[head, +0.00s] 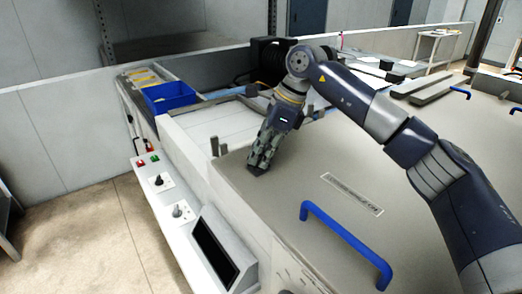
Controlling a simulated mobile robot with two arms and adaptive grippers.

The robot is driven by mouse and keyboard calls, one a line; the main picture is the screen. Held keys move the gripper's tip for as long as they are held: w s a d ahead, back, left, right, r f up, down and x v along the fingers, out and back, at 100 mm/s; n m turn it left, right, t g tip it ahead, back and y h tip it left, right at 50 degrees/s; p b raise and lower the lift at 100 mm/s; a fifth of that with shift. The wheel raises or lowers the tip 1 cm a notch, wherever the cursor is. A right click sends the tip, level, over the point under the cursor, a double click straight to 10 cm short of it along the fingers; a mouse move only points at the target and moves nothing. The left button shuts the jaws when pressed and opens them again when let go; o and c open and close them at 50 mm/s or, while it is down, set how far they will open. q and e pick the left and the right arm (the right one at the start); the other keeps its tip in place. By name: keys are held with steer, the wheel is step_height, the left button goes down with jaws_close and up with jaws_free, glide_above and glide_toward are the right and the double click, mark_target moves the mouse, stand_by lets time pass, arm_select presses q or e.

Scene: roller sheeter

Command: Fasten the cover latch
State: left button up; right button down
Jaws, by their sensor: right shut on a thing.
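The grey machine cover (290,195) lies closed and flat, with a label plate and a blue handle (345,240) on top. My right gripper (257,168) points down at the cover's far left part, near its edge. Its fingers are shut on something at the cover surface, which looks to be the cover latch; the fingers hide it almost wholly. Two short grey upright posts (219,147) stand at the cover's edge just left of the fingers, apart from them. My left gripper is not in view.
A control ledge with a black knob (158,181), a green button (155,158) and a dark screen (214,252) runs along the left side. A blue bin (169,96) stands at the back left. More blue handles show at right. The floor at left is clear.

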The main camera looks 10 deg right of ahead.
steer(key=n+p, duration=0.1)
steer(key=n, duration=0.1)
steer(key=n+g+p, duration=0.1)
steer(key=n, duration=0.1)
steer(key=shift+w+r+g, duration=0.2)
steer(key=shift+r+g, duration=0.1)
steer(key=shift+r, duration=0.05)
steer(key=shift+f+n+g+p, duration=0.1)
steer(key=shift+n+g+p, duration=0.4)
steer(key=shift+n+p, duration=0.75)
steer(key=shift+n+b, duration=0.35)
steer(key=shift+n, duration=0.1)
steer(key=c, duration=1.7)
jaws_free()
steer(key=shift+o, duration=0.2)
steer(key=shift+f, duration=0.1)
steer(key=v, duration=1.2)
